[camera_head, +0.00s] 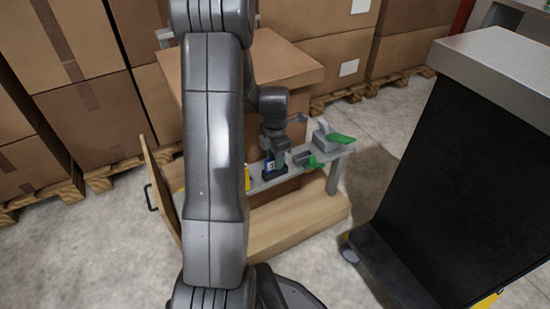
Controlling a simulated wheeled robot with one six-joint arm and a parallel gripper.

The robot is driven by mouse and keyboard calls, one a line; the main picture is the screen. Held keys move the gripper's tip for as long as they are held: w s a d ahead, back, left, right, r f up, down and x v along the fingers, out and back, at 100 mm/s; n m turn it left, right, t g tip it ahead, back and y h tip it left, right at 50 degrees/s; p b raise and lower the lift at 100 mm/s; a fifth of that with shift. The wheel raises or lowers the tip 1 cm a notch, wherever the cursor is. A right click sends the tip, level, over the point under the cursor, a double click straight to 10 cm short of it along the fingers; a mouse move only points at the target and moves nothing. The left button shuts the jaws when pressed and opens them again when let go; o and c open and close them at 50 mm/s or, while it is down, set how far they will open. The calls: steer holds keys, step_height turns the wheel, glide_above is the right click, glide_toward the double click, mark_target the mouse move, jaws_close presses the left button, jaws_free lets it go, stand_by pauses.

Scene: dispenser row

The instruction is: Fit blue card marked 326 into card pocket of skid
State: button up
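A small blue card (270,167) with white marking shows just below my gripper (277,148). The marking is too small to read as a number. The card appears upright at a small dark holder (266,182) on a narrow grey shelf (290,180). My gripper points down above the holder; its fingertips are too small and dark to tell if they are open or grip the card. The light wooden skid (315,212) stands below the shelf with brown cartons behind it. I cannot make out its card pocket for sure.
Dispensers with green pieces (342,137) (314,162) stand right of the holder, and a yellow piece (247,178) is left. A wooden panel (160,190) with a dark handle stands left. A black counter (460,170) fills the right. Bare floor lies between.

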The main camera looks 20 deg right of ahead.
step_height(320, 180, up, 13)
steer(key=p, duration=0.4)
step_height(320, 180, down, 14)
steer(key=b, duration=0.5)
steer(key=shift+f, duration=0.15)
steer(key=shift+r+p, duration=0.9)
steer(key=shift+r, duration=0.45)
